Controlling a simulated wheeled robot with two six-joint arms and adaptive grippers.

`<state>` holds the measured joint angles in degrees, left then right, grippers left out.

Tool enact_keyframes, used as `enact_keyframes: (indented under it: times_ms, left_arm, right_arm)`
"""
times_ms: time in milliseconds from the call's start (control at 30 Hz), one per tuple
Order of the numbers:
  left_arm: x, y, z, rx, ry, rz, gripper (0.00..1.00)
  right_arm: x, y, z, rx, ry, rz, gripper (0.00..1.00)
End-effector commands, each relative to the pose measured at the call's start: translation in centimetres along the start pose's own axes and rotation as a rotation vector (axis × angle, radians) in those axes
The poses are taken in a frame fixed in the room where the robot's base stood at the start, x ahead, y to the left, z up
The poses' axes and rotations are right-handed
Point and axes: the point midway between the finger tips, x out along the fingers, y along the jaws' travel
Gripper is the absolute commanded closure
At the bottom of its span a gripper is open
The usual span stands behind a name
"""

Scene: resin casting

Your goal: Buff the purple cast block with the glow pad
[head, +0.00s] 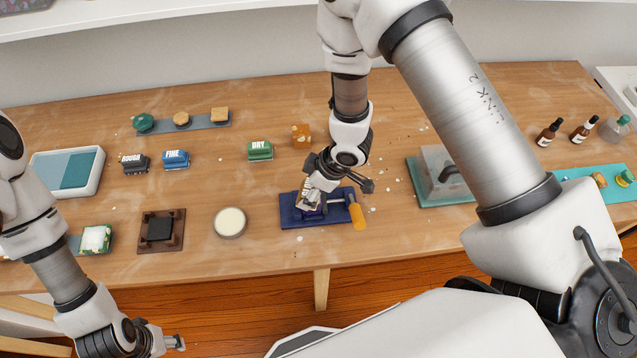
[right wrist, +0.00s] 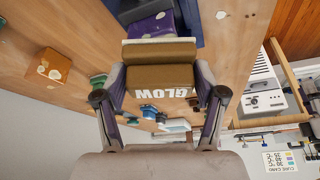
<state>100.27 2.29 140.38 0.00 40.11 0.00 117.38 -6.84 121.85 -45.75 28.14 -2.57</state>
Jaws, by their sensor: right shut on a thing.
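The glow pad (right wrist: 160,76), a brown block lettered GLOW, is held between the two fingers of my right gripper (right wrist: 160,100). In the head view my right gripper (head: 312,195) is over the blue vise (head: 290,221) and largely covers what is there. The purple cast block (right wrist: 150,25) sits in the vise, just beyond the pad's tan face in the right wrist view. I cannot tell whether pad and block touch. My left gripper (head: 170,343) is low at the bottom left, away from the vise; its fingers are too unclear to judge.
The DRY (head: 260,151), FINE (head: 176,159) and ROUGH (head: 135,163) pads stand farther back on the table. A clear-covered teal station (head: 440,178) stands further right. White crumbs lie around.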

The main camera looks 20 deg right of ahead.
Motion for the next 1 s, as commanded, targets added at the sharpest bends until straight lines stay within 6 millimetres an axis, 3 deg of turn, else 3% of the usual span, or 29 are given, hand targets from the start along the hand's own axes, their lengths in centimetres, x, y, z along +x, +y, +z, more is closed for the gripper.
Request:
enact_keyframes:
  times_ms: [200,533,1000]
  left_arm:
    - [-1.3,0.0,0.0,0.0,0.0,0.0,0.46]
    - [-1.4,0.0,0.0,0.0,0.0,0.0,0.46]
    - [-6.8,0.1,0.0,0.0,0.0,0.0,0.46]
  right_arm:
    - [0.4,-0.5,-1.5,-0.001,0.0,0.0,0.77]
    - [0.3,-0.5,-1.6,0.001,0.002,0.001,0.77]
    - [-4.9,-0.5,-3.7,0.001,0.001,0.001,0.77]
